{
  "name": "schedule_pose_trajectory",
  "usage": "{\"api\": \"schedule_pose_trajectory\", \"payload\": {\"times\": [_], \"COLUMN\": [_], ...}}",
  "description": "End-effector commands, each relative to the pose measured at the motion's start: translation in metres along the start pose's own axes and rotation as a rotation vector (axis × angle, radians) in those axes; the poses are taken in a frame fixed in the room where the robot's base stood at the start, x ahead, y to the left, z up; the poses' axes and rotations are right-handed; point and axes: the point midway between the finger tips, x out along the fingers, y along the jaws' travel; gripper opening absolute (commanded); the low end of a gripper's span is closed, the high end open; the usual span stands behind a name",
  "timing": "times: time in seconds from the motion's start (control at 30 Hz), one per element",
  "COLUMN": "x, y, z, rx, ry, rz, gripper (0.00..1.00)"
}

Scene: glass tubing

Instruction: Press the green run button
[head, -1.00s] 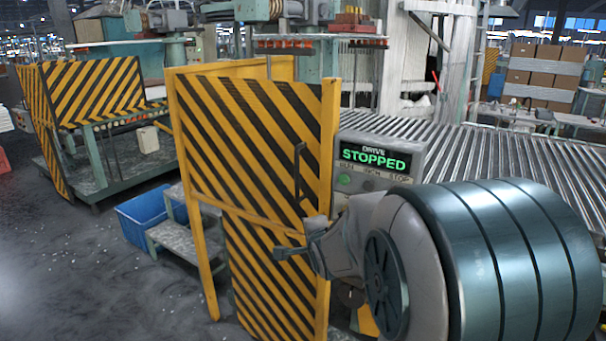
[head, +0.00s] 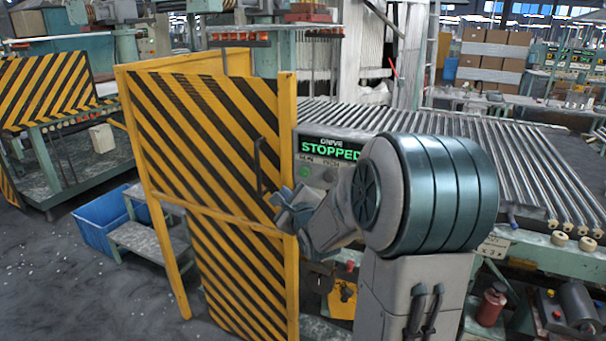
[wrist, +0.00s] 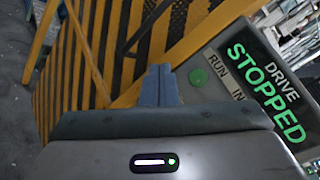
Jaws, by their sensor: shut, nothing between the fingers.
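The green run button (head: 304,171) is on the grey drive panel (head: 343,172), just right of the striped door, under a display reading STOPPED. In the wrist view the round green button (wrist: 198,77) shows beside the RUN label, to the right of my fingertips. My gripper (head: 281,204) is in front of the door's right edge, below and left of the button and apart from it in the head view. Its fingers (wrist: 160,70) are together and empty, pointing toward the yellow-black door. My arm hides the panel's right part in the head view.
The yellow-black striped door (head: 215,135) with a dark handle (head: 259,166) stands close by my gripper. A roller conveyor (head: 440,130) runs behind the panel. A blue bin (head: 98,225) and a small step (head: 150,243) are at left. Bare floor is at lower left.

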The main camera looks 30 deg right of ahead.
Motion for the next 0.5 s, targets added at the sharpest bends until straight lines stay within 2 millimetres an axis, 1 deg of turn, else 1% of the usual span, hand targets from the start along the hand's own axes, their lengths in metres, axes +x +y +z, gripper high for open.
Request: {"api": "schedule_pose_trajectory", "payload": {"times": [0.4, 0.5], "x": [0.038, 0.046], "y": [-0.028, -0.035], "z": [-0.029, -0.034], "rx": [0.000, 0.002], "ry": [0.003, 0.003], "rz": [0.000, 0.000], "gripper": [0.00, 0.00]}}
